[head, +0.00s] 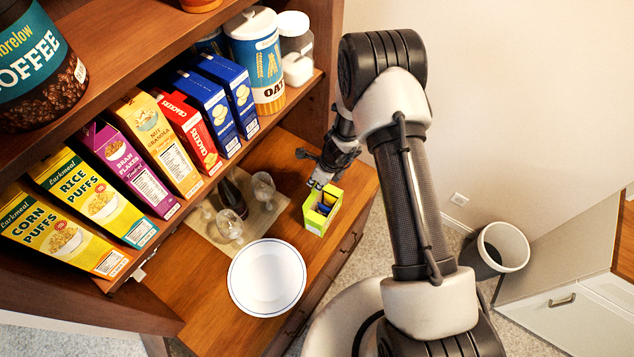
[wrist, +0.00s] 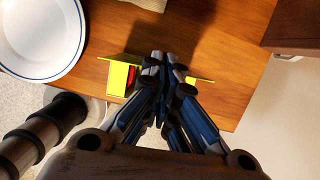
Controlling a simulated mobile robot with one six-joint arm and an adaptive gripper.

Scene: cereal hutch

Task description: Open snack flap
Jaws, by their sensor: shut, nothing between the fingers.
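A small yellow-green snack box (head: 313,222) stands upright on the wooden counter, close to its front edge. Its top looks at least partly open in the head view, with dark blue and yellow showing inside. My gripper (head: 318,181) is at the top rear of the box, its fingers together with nothing between them. In the wrist view my gripper (wrist: 165,62) covers the middle of the box. Yellow flap-like parts of the snack box (wrist: 118,78) stick out left and right of the fingers, with some red beside the left one. Whether the fingertips touch a flap is hidden.
A white plate (head: 267,278) lies left of the box; it also shows in the wrist view (wrist: 35,35). Two glasses (head: 229,225) and a dark bottle (head: 232,197) stand on a mat behind. Cereal boxes (head: 125,165) line the shelf above. A bin (head: 502,250) is on the floor.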

